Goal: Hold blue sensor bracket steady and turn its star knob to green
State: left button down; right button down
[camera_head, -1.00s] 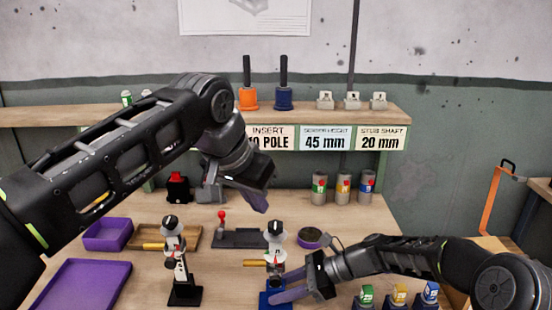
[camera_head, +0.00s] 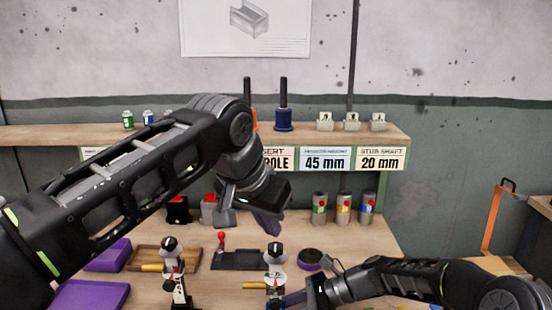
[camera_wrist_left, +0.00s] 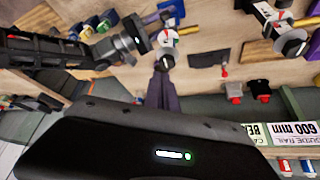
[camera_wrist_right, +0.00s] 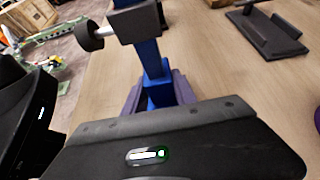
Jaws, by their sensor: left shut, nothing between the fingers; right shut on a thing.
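The blue sensor bracket (camera_head: 275,284) stands upright at the bottom centre of the head view. A white dial and a black knob (camera_head: 276,248) top it; its base is cut off. In the right wrist view its blue post (camera_wrist_right: 152,58) rises between my fingers. My right gripper (camera_head: 290,299) is shut on this post low down. My left gripper (camera_head: 272,231) is shut and empty, hanging above the bracket. In the left wrist view its purple fingertips (camera_wrist_left: 163,76) appear close to the black knob (camera_wrist_left: 167,62); whether they touch is unclear. A green mark is not discernible.
A dark plate with a red-topped lever (camera_head: 238,259), a wooden tray (camera_head: 165,257) and purple bins (camera_head: 92,296) lie around. Several grey cylinders (camera_head: 343,208) stand at the back under the shelf (camera_head: 420,131).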

aim_at(269, 253)
pick_arm(q)
jog(key=shift+f, duration=3.25)
jog(key=shift+w, duration=0.6)
jog(key=shift+a, duration=0.2)
jog(key=shift+w+a, duration=0.25)
jog(key=shift+a, duration=0.05)
jog(key=shift+w+a, duration=0.15)
jog(key=shift+s+a, duration=0.25)
jog(key=shift+s, duration=0.05)
